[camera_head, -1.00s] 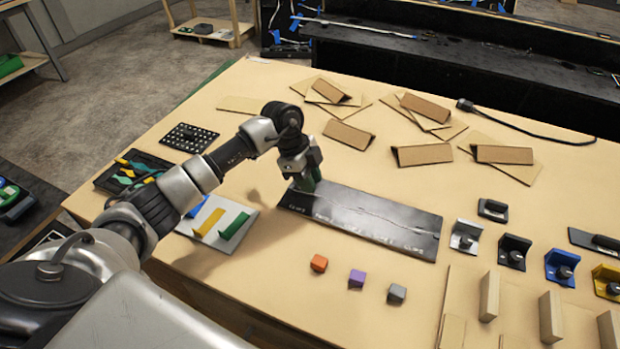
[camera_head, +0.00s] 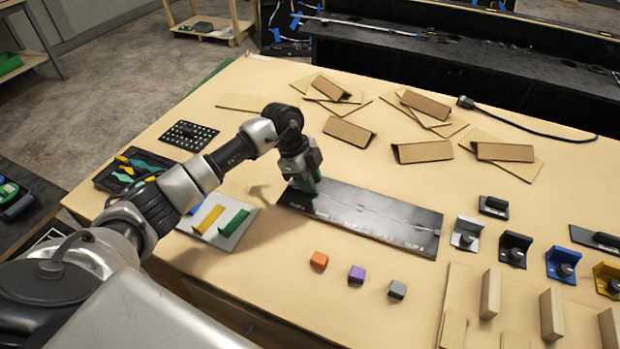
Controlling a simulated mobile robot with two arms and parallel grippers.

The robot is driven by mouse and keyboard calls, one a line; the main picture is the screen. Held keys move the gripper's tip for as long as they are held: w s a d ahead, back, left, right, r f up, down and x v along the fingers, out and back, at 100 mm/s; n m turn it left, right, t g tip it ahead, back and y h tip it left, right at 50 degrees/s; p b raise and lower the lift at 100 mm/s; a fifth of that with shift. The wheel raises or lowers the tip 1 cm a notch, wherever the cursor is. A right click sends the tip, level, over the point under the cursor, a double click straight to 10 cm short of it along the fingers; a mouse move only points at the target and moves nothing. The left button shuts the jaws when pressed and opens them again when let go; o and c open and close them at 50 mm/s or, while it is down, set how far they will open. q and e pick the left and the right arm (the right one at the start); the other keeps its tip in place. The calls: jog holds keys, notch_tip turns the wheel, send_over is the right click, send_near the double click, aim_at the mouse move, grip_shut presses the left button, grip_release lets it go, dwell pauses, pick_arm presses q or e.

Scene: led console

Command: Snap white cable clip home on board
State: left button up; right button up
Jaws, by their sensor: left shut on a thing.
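The long black board (camera_head: 385,229) lies flat on the table, with a thin pale line along its length and small pale marks on its near edge. My left gripper (camera_head: 306,187) is over the board's far left end, pointing down and shut. A dark green piece shows at its fingertips, which hide part of the board there. Whether the fingertips touch the board is unclear. I cannot pick out the white cable clip with certainty; it may be hidden at the fingertips or be too small to tell. My right gripper is not in view.
A pale plate (camera_head: 215,238) with blue, yellow and green bars is left of the board. Orange (camera_head: 319,260), purple (camera_head: 357,274) and grey (camera_head: 397,290) cubes lie in front. Folded cardboard pieces (camera_head: 348,134) lie behind. Small brackets (camera_head: 466,235) stand at right.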

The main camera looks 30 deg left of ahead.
pick_arm(q)
jog(key=shift+f, duration=0.6)
dwell(0.3)
dwell(0.4)
jog(key=o, duration=1)
jog(key=b+v, duration=0.2)
jog(key=v, duration=0.8)
jog(key=shift+a+r+b, duration=0.2)
jog(key=shift+r+b, duration=0.15)
jog(key=shift+b, duration=0.05)
